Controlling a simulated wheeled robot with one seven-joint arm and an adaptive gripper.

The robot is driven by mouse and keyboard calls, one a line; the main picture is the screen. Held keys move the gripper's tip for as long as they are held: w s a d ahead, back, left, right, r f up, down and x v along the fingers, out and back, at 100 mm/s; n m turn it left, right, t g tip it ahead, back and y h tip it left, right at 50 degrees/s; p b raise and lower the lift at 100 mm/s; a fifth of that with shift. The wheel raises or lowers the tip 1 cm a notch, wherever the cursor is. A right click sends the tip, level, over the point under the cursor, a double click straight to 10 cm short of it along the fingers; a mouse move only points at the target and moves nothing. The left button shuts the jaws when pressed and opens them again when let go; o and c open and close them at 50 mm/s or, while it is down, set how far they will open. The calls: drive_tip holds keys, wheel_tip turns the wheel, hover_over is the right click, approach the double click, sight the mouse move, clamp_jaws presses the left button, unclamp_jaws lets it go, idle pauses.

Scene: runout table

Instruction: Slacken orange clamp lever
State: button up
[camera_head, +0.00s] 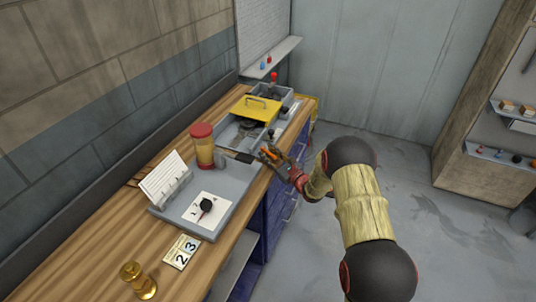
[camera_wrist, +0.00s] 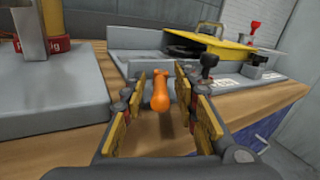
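The orange clamp lever (camera_wrist: 160,92) points towards the camera in the wrist view, in front of the grey unit's near edge. It is small in the head view (camera_head: 266,152), beside the bench's front edge. My gripper (camera_wrist: 164,84) is open, with one yellow-padded finger on each side of the lever. A gap shows between the lever and the fingers, so they do not appear to grip it. In the head view my gripper (camera_head: 275,158) reaches in from the right. The lever's mounting is mostly hidden behind its orange end.
A yellow cover (camera_head: 255,108) with a handle lies over the grey unit, and a black knob (camera_wrist: 208,66) stands right of the lever. A red-capped jar (camera_head: 204,150), a grey tray (camera_head: 233,188) and a brass weight (camera_head: 138,282) are on the wooden bench. Open floor lies to the right.

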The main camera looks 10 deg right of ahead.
drive_tip(key=shift+c, duration=1.4)
clamp_jaws()
